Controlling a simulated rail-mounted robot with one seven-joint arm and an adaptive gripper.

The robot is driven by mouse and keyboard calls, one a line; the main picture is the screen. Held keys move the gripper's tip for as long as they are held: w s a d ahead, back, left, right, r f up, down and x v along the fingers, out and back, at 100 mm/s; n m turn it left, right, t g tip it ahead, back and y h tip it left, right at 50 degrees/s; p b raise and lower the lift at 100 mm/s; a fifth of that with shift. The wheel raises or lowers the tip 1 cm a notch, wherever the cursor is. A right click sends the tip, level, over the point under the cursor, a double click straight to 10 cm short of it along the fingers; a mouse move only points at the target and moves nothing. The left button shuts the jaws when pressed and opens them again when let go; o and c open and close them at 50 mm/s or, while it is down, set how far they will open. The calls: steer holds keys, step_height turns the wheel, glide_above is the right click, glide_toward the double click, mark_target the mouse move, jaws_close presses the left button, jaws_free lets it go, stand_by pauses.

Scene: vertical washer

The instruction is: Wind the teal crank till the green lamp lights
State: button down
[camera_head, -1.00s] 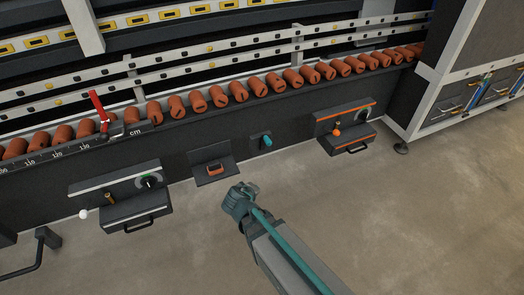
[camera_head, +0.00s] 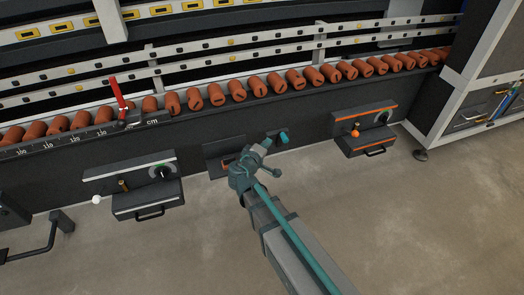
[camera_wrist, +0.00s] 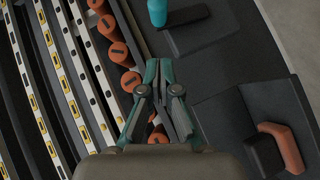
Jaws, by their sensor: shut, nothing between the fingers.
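The teal crank handle (camera_head: 284,136) sticks out from the dark machine front, between two control boxes. In the wrist view the teal handle (camera_wrist: 157,12) is at the top edge, partly cut off, beside a dark crank piece (camera_wrist: 190,32). My gripper (camera_head: 266,143) is left of the handle in the head view and apart from it. In the wrist view my gripper (camera_wrist: 159,66) is shut and empty, its fingertips below the handle in the picture. I cannot make out a lit green lamp.
A control box with a white knob (camera_head: 97,199) stands left, and one with an orange knob (camera_head: 355,133) right. A small panel with an orange-brown piece (camera_wrist: 283,147) is close to my gripper. Orange rollers (camera_head: 238,91) run above. The floor (camera_head: 400,230) is clear.

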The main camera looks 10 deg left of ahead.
mark_target(281, 136)
steer(key=w+d, duration=0.1)
steer(key=w+d+f, duration=0.1)
steer(key=w+d+f+b, duration=0.1)
steer(key=shift+w, duration=0.3)
steer(key=shift+w+d+f, duration=0.15)
steer(key=shift+w+d, duration=0.1)
steer(key=shift+d, duration=0.25)
